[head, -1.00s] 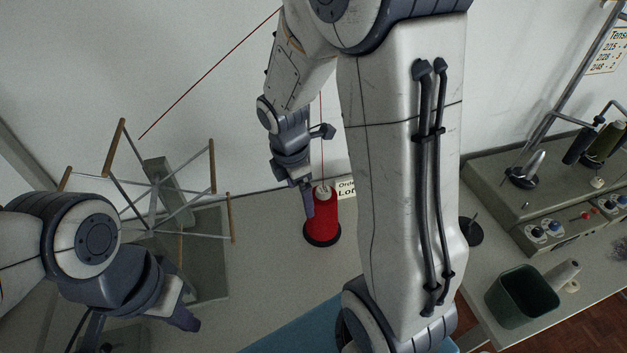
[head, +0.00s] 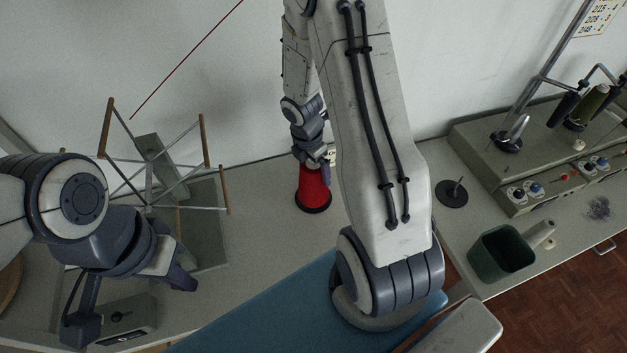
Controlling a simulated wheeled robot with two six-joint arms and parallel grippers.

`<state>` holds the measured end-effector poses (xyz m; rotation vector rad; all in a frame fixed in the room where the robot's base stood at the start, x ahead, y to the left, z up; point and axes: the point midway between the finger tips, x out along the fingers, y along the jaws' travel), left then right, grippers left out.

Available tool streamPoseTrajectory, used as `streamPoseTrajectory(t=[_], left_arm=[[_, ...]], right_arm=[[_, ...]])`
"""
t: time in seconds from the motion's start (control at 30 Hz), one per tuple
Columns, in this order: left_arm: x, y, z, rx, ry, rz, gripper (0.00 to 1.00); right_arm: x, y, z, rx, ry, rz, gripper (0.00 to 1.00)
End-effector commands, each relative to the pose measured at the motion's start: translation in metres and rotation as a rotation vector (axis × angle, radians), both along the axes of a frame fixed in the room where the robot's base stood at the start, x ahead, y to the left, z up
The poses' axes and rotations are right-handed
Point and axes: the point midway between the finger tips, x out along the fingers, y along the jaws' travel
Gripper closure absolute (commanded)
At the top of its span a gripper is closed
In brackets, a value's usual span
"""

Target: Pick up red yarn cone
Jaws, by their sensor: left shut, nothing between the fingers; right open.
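The red yarn cone (head: 313,190) stands upright on the grey table near the wall, on a dark round base. My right gripper (head: 318,160) is at the top of the cone, pointing down, and hides the cone's tip. Its jaws are open; the arm partly covers them, and I cannot tell whether a finger touches the yarn. My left gripper (head: 184,283) is shut and empty at the lower left, well away from the cone.
A yarn swift (head: 150,170) with wooden pegs stands left of the cone. A black disc stand (head: 451,194), a green bin (head: 500,253) and a winding machine (head: 500,150) are on the right. A blue surface (head: 280,310) lies in front.

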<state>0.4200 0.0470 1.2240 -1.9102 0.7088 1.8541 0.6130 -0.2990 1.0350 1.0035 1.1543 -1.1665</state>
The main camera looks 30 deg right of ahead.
Motion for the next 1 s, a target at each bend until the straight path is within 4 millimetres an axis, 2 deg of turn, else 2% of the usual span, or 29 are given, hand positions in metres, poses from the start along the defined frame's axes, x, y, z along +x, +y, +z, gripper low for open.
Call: streamPoseTrajectory(t=[0.03, 0.1, 0.33, 0.53, 0.8, 0.87, 1.0], left_arm=[[0.0, 0.0, -0.003, 0.0, 0.0, 0.0, 1.0], [0.0, 0.0, -0.004, 0.0, 0.0, 0.001, 1.0], [0.0, 0.0, -0.003, 0.0, 0.0, 0.001, 1.0], [0.0, 0.0, -0.003, 0.0, 0.0, 0.001, 1.0], [0.0, 0.0, -0.002, 0.0, 0.0, 0.001, 1.0], [0.0, 0.0, 0.001, 0.0, 0.0, 0.0, 1.0], [0.0, 0.0, 0.008, 0.0, 0.0, -0.001, 1.0]], right_arm=[[-0.001, -0.001, -0.008, 0.001, 0.002, 0.0, 0.0], [0.0, -0.001, -0.011, 0.0, 0.001, 0.0, 0.0], [0.0, -0.001, -0.011, 0.0, 0.0, -0.001, 0.0], [0.0, -0.001, -0.01, 0.0, 0.0, -0.001, 0.77], [0.001, -0.002, -0.006, -0.001, -0.001, -0.001, 0.78], [0.001, -0.002, 0.0, -0.002, -0.003, -0.002, 0.78], [0.002, -0.002, 0.026, -0.002, -0.007, -0.002, 0.78]])
